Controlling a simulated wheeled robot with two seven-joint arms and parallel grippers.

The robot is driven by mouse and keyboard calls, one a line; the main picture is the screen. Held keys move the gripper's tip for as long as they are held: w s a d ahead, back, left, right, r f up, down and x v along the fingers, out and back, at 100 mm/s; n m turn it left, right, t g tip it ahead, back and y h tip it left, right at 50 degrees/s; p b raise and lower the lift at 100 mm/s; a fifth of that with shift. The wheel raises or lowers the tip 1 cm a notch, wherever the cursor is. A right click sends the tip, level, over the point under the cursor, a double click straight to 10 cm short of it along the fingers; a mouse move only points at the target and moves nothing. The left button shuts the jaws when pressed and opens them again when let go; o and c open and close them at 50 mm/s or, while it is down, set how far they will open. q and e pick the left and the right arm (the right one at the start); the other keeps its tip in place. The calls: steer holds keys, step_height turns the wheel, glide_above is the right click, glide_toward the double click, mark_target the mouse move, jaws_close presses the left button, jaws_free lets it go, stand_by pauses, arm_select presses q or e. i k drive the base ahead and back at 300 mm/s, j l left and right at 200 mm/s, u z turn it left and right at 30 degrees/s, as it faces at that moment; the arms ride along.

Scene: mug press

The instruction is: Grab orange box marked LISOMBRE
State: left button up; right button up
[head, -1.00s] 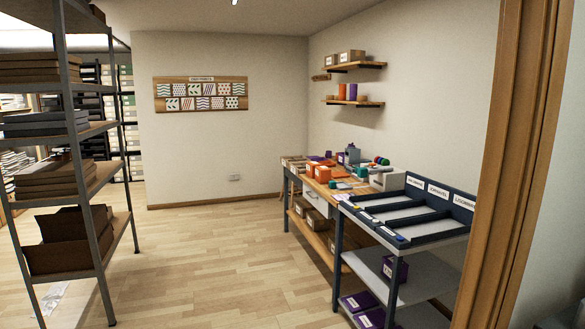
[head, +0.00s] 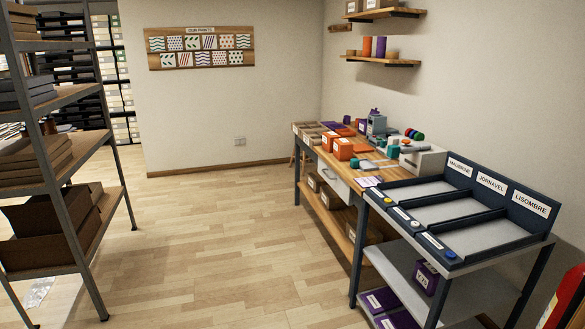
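Two orange boxes stand on the wooden workbench at the right: a nearer orange box (head: 344,149) and one just behind it to the left (head: 329,140). Each seems to carry a pale label, too small to read. A dark blue sorting rack (head: 477,217) in front of the bench has signs MAUBRINE, JORNAVEL and LISOMBRE (head: 531,203); its three lanes look empty. Neither of my grippers is in view.
A metal shelf (head: 66,182) with brown boxes stands at the left. Purple boxes (head: 427,276) sit on the rack's lower shelves. Cartons lie under the workbench (head: 340,207). The wooden floor (head: 215,240) between shelf and bench is clear.

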mark_target(328, 138)
steer(key=i, duration=3.3)
steer(key=i+z, duration=0.15)
steer(key=i, duration=0.45)
steer(key=i+j, duration=0.15)
steer(key=i, duration=0.4)
steer(key=i+j+z, duration=0.15)
steer(key=i, duration=0.45)
